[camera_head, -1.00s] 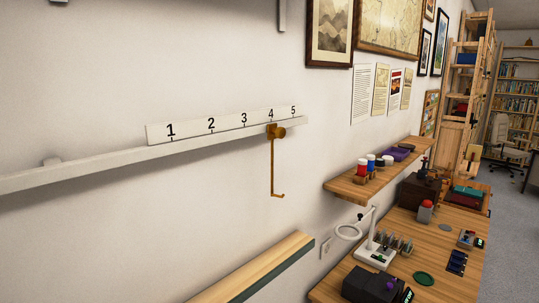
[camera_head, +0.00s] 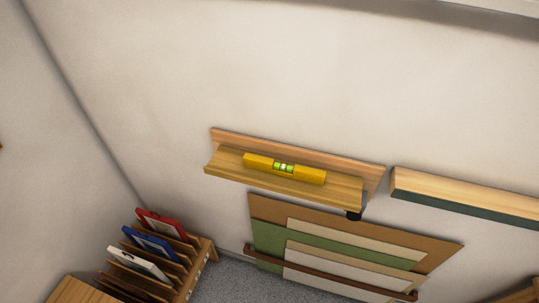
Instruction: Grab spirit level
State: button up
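The spirit level (camera_head: 312,176) is a yellow bar with a bright green vial near its middle. It lies lengthwise on a small wooden wall shelf (camera_head: 225,163), in the middle of the view. The shelf has a raised wooden back against the wall, and the level lies in front of it. Nothing is touching the level from above. My gripper is not in the view, so its position relative to the level is hidden.
A longer wooden ledge with a dark green front (camera_head: 465,201) is to the right. Below the shelf, a wall rack holds several flat boards (camera_head: 275,238). A slotted wooden rack (camera_head: 199,271) with framed pieces stands lower left, near the room corner. The wall above is bare.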

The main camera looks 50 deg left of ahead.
aim_at(308, 174)
jog(key=u, duration=1.85)
jog(key=i+l, duration=0.15)
jog(key=l, duration=0.15)
jog(key=i+l, duration=0.1)
jog(key=l, duration=0.25)
